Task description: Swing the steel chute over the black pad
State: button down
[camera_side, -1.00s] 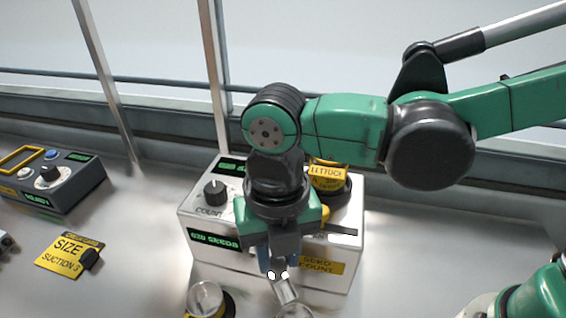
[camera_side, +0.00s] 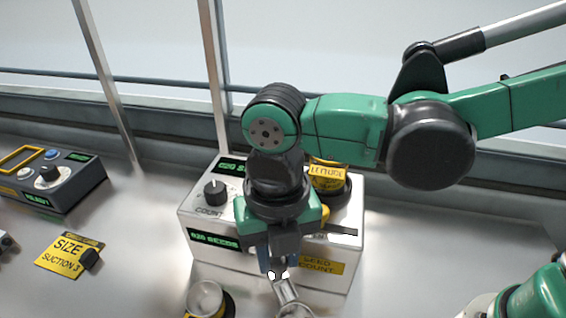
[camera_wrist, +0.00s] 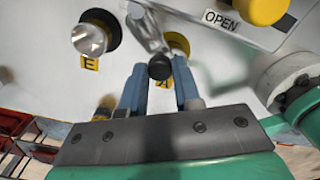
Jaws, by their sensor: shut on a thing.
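The steel chute (camera_side: 286,293) shows at the bottom of the side view, just below my gripper (camera_side: 277,273). In the wrist view the shiny chute (camera_wrist: 148,32) runs up from a black knob (camera_wrist: 160,67). My gripper (camera_wrist: 160,88) has its two blue fingers on either side of this knob and is shut on it. The black pad (camera_wrist: 111,24) is a dark disc to the left of the chute, partly covered by a clear round cup (camera_wrist: 89,39). In the side view its dark edge (camera_side: 230,301) shows beside the cup. The chute is apart from this pad.
A white seed counter (camera_side: 190,215) stands behind my gripper. A yellow disc (camera_wrist: 179,42) lies close to the chute. At left are a grey control box (camera_side: 75,185) and a yellow size plate (camera_side: 62,255). The bench between them and the counter is clear.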

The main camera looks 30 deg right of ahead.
dwell(0.7)
jog(key=w+a+m, duration=0.4)
jog(key=m, duration=1.3)
jog(key=shift+w+a, duration=0.3)
jog(key=shift+w, duration=0.1)
jog(key=c, duration=0.6)
grip_release()
